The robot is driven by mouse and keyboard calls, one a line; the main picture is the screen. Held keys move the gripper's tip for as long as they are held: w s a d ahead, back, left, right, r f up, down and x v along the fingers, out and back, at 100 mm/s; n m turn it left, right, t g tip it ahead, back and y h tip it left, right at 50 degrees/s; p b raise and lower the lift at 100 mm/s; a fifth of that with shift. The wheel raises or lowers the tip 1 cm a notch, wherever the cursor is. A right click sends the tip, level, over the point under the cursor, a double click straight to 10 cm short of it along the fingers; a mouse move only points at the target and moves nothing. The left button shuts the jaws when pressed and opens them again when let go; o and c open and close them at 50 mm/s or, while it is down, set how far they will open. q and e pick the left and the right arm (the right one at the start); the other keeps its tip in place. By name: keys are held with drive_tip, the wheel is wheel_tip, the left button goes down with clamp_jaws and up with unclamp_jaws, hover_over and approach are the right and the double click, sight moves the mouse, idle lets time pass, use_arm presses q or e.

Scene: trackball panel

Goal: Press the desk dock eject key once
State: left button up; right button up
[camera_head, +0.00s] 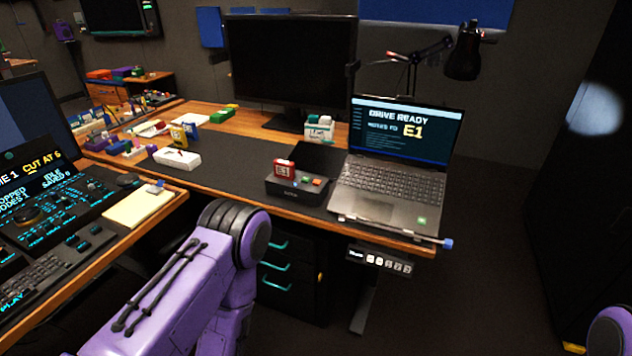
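The desk dock (287,190) is a small black box on the dark mat, left of the laptop. A red drive (284,169) with a white label stands upright in its back left part. On the dock's top right are a small red or orange key (306,180) and a small green key (317,182). Their markings are too small to read, so I cannot tell which is the eject key. The laptop (395,160) is open and its screen reads "DRIVE READY" and "E1". My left arm shows below the desk, but neither gripper is in view.
A large monitor (290,68) and a desk lamp (465,52) stand behind. A white box (177,158) and small coloured items lie to the left. A drawer unit (290,268) is under the desk. A console (50,225) fills the left. Dark mat lies bare left of the dock.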

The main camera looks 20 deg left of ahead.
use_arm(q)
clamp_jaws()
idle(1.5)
